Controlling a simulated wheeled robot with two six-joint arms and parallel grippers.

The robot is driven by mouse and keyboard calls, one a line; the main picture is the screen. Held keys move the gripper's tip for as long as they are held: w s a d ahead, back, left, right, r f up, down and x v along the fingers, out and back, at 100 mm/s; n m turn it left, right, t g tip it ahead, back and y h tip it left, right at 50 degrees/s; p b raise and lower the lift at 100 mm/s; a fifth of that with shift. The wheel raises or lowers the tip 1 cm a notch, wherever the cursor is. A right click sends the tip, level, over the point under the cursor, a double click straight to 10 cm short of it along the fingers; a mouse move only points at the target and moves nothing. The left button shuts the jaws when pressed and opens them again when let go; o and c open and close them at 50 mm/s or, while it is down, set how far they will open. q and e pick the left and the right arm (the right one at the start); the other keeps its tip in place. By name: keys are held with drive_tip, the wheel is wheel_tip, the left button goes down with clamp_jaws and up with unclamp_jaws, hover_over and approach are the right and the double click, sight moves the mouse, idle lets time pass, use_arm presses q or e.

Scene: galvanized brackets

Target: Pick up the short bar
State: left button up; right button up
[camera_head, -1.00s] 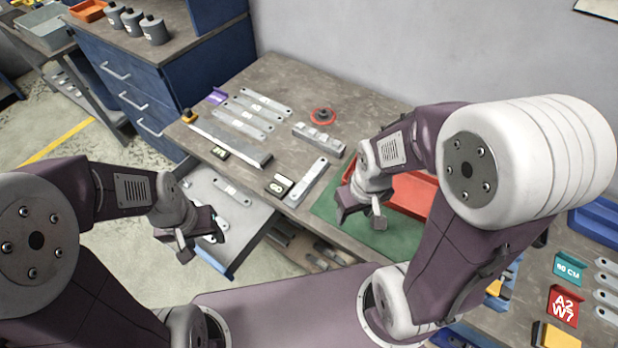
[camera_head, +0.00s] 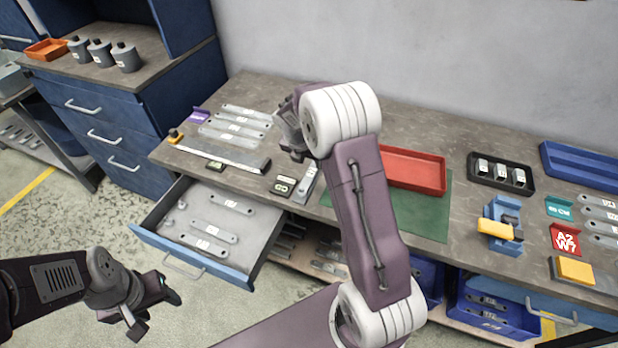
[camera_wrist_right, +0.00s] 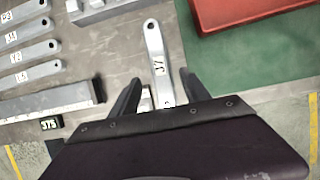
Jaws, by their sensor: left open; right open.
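A short flat grey bar marked with a label (camera_wrist_right: 157,65) lies on the bench, near-upright in the right wrist view. Its near part also shows in the head view (camera_head: 306,187), below my right gripper, which hides the rest. My right gripper (camera_wrist_right: 160,80) is open, with one finger on each side of the bar; I cannot tell how high above it. In the head view my right gripper (camera_head: 290,148) is partly covered by its own arm. My left gripper (camera_head: 156,312) is open and empty, over the floor in front of the open drawer.
Several labelled bars (camera_head: 236,124) lie at the bench's left. An open drawer (camera_head: 262,262) holds more bars. A red tray (camera_head: 412,170) sits on a green mat (camera_head: 425,217) at right.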

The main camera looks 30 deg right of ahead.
sight(311, 173)
drive_tip(key=f, duration=0.2)
drive_tip(key=shift+w+a+f, duration=0.3)
drive_tip(key=shift+w+f, duration=0.05)
drive_tip(key=x, duration=0.2)
drive_tip(key=d+x, duration=0.1)
drive_tip(key=x, duration=0.2)
drive_tip(key=shift+s+r, duration=0.1)
drive_tip(key=shift+s, duration=0.1)
drive_tip(key=shift+w+f, duration=0.2)
drive_tip(key=shift+f, duration=0.15)
clamp_jaws()
